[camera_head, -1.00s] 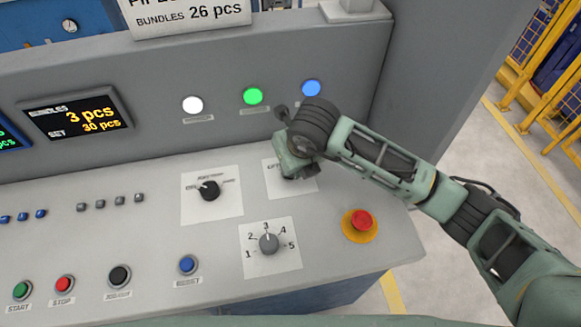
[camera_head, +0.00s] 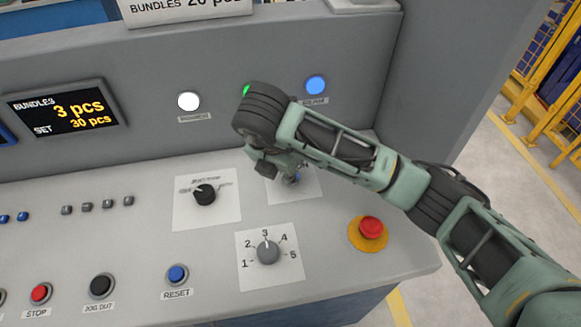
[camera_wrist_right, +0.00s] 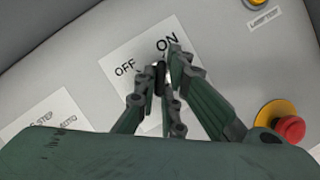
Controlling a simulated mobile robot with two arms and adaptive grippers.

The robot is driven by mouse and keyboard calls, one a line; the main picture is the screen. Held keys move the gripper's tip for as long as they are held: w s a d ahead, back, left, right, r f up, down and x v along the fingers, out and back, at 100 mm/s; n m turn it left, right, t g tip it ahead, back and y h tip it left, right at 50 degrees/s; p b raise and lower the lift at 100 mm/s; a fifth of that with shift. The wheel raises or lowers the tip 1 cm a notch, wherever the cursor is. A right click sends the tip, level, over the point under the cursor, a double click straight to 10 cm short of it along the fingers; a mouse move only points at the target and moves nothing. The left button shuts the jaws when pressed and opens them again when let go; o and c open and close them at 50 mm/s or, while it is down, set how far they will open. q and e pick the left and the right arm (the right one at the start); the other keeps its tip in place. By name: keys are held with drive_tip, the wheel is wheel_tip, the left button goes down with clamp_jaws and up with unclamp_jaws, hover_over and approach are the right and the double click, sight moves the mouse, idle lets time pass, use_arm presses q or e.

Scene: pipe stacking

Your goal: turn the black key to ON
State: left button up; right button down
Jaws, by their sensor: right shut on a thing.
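The black key (camera_wrist_right: 160,77) sits on a white plate (camera_wrist_right: 118,48) marked OFF and ON in the right wrist view. My right gripper (camera_wrist_right: 163,75) is shut on it, a finger on each side. The key's upper end lies between the OFF and ON words; its exact angle is partly hidden by the fingers. In the head view my right gripper (camera_head: 279,172) is low over the same plate (camera_head: 307,187), and the key is hidden there. My left gripper is not in view.
A red emergency button (camera_head: 370,228) on a yellow ring stands to the right of the plate. A grey numbered knob (camera_head: 268,251) and a black selector (camera_head: 204,195) are nearby. A lit white lamp (camera_head: 188,101) and a blue lamp (camera_head: 316,85) are on the back panel.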

drive_tip(key=shift+r+m, duration=0.1)
drive_tip(key=shift+m, duration=0.6)
drive_tip(key=shift+h, duration=0.3)
drive_tip(key=c, duration=1.9)
unclamp_jaws()
drive_tip(key=shift+o, duration=0.2)
drive_tip(key=shift+s+a+r, duration=0.1)
drive_tip(key=shift+a+r, duration=0.1)
drive_tip(key=shift+r, duration=0.35)
drive_tip(key=v, duration=1)
drive_tip(key=shift+r, duration=0.35)
drive_tip(key=shift+r, duration=0.1)
